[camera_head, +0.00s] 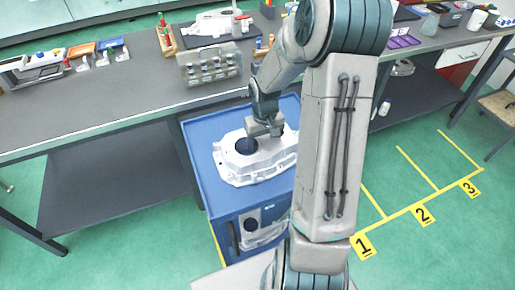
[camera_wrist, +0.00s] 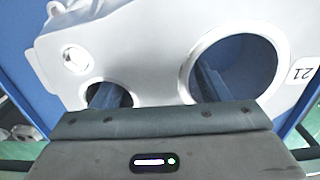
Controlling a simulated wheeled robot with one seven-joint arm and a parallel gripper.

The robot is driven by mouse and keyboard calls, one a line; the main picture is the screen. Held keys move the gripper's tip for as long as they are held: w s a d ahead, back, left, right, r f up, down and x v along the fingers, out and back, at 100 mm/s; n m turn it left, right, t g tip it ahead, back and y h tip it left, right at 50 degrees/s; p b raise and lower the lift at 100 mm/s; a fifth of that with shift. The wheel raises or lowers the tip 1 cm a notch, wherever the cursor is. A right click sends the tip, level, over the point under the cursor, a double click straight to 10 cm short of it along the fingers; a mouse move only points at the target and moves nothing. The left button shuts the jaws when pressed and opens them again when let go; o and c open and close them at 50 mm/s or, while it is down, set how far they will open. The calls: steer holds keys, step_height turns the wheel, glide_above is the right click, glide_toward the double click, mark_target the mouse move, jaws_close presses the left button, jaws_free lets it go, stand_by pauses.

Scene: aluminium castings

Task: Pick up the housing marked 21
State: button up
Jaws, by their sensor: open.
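The housing marked 21 (camera_head: 262,168) is a silvery casting lying on top of a blue cabinet (camera_head: 205,172). My gripper (camera_head: 265,130) is open over the far part of the housing, pointing down. In the wrist view the housing (camera_wrist: 150,45) fills most of the picture, with a large round opening at right and smaller holes at left. The label 21 (camera_wrist: 303,72) shows at the right edge.
Another casting (camera_head: 265,232) sits in the cabinet's open front. Yellow floor bays marked 1 (camera_head: 363,246), 2 (camera_head: 423,214) and 3 (camera_head: 470,187) lie to the right. My arm hides the cabinet's right side.

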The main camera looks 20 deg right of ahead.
jaws_close()
steer(key=shift+r, duration=0.1)
steer(key=shift+w+r, duration=0.1)
steer(key=shift+r, duration=0.05)
